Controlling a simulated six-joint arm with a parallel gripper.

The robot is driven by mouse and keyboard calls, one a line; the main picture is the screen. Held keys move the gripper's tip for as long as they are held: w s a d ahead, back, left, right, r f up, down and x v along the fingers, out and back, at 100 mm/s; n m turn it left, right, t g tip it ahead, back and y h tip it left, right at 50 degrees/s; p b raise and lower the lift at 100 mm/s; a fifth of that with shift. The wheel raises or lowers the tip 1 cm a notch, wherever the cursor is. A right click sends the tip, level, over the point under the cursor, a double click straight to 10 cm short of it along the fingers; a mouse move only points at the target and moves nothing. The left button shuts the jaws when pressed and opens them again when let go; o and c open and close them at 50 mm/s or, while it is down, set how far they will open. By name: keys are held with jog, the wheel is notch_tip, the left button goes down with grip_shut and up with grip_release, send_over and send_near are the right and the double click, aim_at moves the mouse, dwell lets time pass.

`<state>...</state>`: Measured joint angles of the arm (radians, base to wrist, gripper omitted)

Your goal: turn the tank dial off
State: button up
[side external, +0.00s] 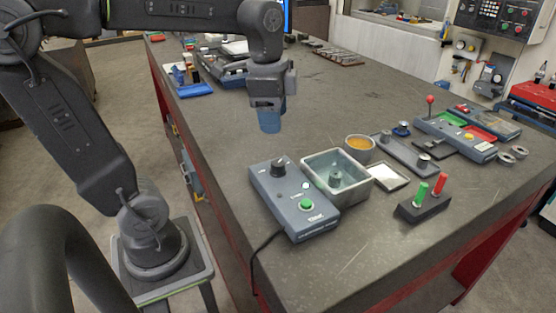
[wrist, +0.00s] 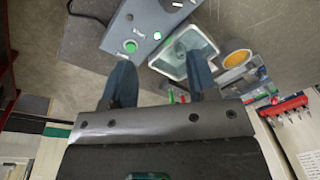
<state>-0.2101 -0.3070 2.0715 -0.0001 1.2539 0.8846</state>
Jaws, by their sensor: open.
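The control box (side external: 295,200) is blue-grey and lies on the workbench. On its top are a black dial (side external: 278,168), a small white lamp and a green button (side external: 306,205). The metal tank (side external: 337,180) stands against its right side, with liquid and a small round piece in it. The box (wrist: 148,28) and tank (wrist: 184,42) also show in the wrist view, where I cannot make out the dial clearly. My gripper (side external: 270,122) has blue fingers pointing down and hangs above the bench, behind the box and apart from the dial. In the wrist view its fingers are spread and empty.
A bowl with orange contents (side external: 358,144) and a shallow tray (side external: 388,177) stand right of the tank. A black block with green and red handles (side external: 424,205) stands further right. A cable leaves the box at the front. The bench's middle rear is clear.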

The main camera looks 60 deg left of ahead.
aim_at(278, 162)
jog(key=shift+o, duration=0.3)
jog(key=shift+w+a+r+m+g, duration=0.15)
jog(key=shift+w+a+m+g, duration=0.45)
jog(key=shift+w+a+m, duration=0.45)
jog(key=shift+m, duration=0.25)
jog(key=f, duration=1.3)
jog(key=shift+w+a+f, duration=0.1)
jog(key=shift+a+f, duration=0.15)
jog(key=shift+f, duration=0.15)
jog(key=c, duration=0.9)
